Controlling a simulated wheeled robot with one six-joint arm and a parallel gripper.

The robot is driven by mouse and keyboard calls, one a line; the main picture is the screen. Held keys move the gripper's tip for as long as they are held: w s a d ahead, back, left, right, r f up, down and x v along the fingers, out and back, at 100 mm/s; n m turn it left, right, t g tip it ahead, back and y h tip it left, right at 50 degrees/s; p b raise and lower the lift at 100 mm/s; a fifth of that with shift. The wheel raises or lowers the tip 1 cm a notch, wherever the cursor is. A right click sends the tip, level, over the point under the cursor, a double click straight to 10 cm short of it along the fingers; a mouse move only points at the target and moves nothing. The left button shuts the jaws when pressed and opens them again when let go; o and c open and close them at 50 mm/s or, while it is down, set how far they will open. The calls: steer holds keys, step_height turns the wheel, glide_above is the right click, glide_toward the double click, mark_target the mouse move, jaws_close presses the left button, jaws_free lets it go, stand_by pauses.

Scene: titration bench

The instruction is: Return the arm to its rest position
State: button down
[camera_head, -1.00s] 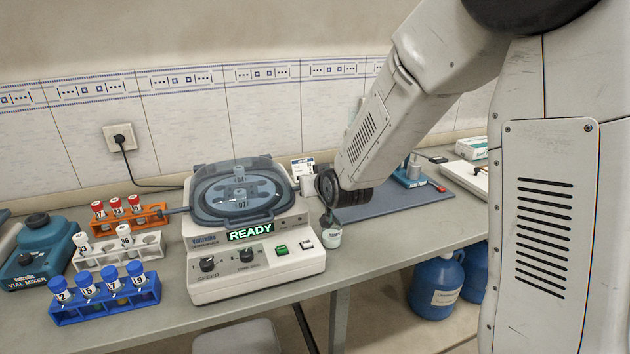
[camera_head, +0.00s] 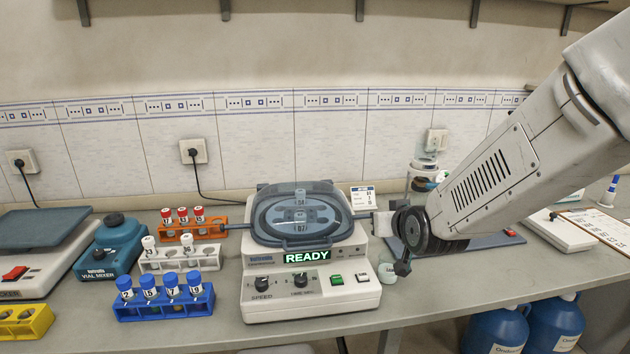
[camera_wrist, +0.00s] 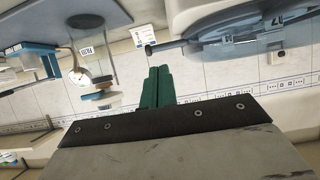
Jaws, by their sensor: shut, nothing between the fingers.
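My arm reaches in from the right of the head view, its dark wrist joint (camera_head: 412,230) beside the right side of the centrifuge (camera_head: 310,299). In the wrist view the green fingers of my gripper (camera_wrist: 157,72) are together with nothing between them. The fingertips are hard to make out in the head view. The centrifuge has its clear lid (camera_head: 301,213) down and its display reads READY. Part of the centrifuge also shows at the upper right of the wrist view (camera_wrist: 225,45), which is tilted.
Left of the centrifuge stand an orange rack (camera_head: 222,230), a white rack (camera_head: 180,259) and a blue rack (camera_head: 165,305) with capped vials, and a vial mixer (camera_head: 105,250). A small cup (camera_head: 387,273) stands right of the centrifuge. Blue jugs (camera_head: 497,330) are below the bench.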

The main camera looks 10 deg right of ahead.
steer(key=s+f+g, duration=0.5)
steer(key=s+g, duration=0.2)
steer(key=s, duration=0.3)
steer(key=s+d+r+g, duration=0.1)
steer(key=s+r, duration=0.4)
steer(key=s, duration=0.6)
steer(key=s+d+r+g, duration=0.1)
steer(key=s+r+g, duration=0.2)
steer(key=s, duration=0.8)
step_height(320, 180, up, 2)
steer(key=shift+s+d+r, duration=0.2)
steer(key=shift+s, duration=0.15)
